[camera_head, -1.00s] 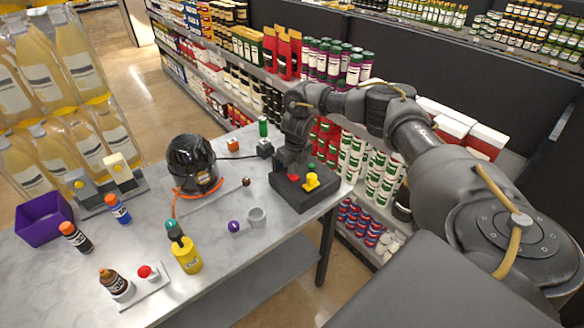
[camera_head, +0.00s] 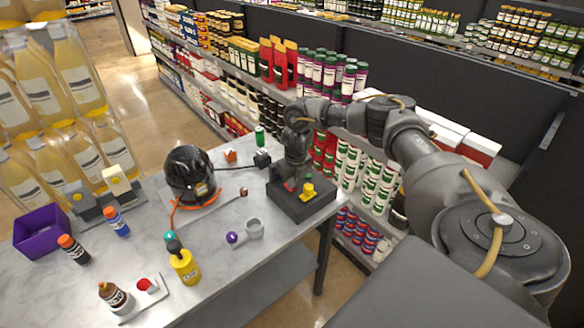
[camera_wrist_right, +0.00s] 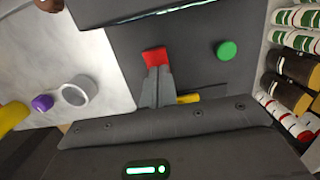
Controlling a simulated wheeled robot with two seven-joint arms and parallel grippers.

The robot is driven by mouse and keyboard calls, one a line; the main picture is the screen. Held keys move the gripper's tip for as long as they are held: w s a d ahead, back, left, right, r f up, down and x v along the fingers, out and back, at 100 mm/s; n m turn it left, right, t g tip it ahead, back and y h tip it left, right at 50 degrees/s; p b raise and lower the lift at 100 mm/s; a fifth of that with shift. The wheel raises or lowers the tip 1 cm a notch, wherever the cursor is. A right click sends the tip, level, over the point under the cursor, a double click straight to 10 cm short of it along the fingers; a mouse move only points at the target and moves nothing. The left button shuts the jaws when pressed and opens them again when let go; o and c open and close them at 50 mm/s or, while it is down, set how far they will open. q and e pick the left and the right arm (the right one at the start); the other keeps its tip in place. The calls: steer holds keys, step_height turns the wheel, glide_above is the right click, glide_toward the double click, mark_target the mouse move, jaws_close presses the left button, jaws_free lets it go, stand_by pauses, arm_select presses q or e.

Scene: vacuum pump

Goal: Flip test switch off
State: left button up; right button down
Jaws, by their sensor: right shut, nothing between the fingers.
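A dark control box (camera_head: 300,207) stands at the table's right end. It carries a red switch (camera_head: 289,185), a green button (camera_head: 307,178) and a yellow knob (camera_head: 307,192). No label shows which one is the test switch. My right gripper (camera_head: 290,179) is shut and empty, pointing down over the red switch. In the right wrist view its fingertips (camera_wrist_right: 157,74) are at the edge of the red switch (camera_wrist_right: 154,57); I cannot tell whether they touch. The green button (camera_wrist_right: 227,50) is to the right, and the yellow knob (camera_wrist_right: 188,98) is partly hidden behind the fingers. My left gripper is not in view.
A black domed pump (camera_head: 188,172) with an orange hose stands left of the box. A purple bin (camera_head: 42,232) is at far left. Shelves stand behind.

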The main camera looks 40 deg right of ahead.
steer(key=shift+r+p, duration=0.5)
steer(key=shift+r, duration=0.05)
steer(key=r+p, duration=0.1)
steer(key=r, duration=0.1)
steer(key=r+p, duration=0.1)
steer(key=shift+s+r+p, duration=0.25)
steer(key=shift+r+p, duration=0.1)
step_height(320, 180, up, 3)
steer(key=b, duration=0.2)
step_height(320, 180, up, 6)
glide_above(294, 190)
steer(key=shift+s+r, duration=0.1)
steer(key=shift+s, duration=0.2)
